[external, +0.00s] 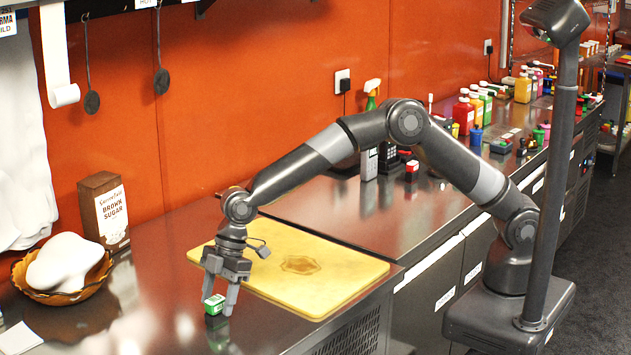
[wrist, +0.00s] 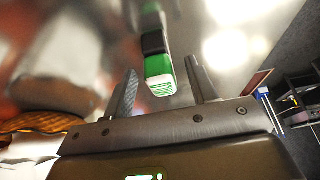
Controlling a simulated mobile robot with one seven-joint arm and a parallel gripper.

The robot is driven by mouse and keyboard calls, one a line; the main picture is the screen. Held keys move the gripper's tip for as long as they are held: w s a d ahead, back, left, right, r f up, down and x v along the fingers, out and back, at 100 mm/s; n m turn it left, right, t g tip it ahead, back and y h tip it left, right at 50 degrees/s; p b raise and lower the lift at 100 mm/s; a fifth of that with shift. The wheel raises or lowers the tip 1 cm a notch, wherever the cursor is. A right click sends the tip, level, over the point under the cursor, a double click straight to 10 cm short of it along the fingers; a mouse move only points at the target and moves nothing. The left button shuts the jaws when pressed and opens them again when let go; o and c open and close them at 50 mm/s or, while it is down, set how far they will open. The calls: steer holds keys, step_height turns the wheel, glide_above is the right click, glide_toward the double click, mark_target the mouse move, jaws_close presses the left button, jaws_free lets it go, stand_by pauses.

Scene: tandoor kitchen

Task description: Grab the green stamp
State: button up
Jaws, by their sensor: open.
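The green stamp (external: 214,304) is a small block with a green body and a pale label, near the front of the steel counter in the external view. My gripper (external: 219,300) points down over it, with a finger to either side. In the wrist view the stamp (wrist: 159,75) shows a green and white part and a dark part, between the two fingers of my gripper (wrist: 163,88). Gaps show between the stamp and both fingers. The jaws are open. Whether the stamp's base touches the counter is hard to tell.
A yellow cutting board (external: 335,268) lies behind my gripper. A brown sugar box (external: 104,211) and an amber bowl (external: 62,293) with a white item stand to the left. Bottles and small items crowd the far right counter.

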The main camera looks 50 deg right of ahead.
steer(key=x, duration=0.2)
steer(key=shift+a+f, duration=0.2)
steer(key=shift+f, duration=0.15)
steer(key=c, duration=1.1)
steer(key=shift+r, duration=0.1)
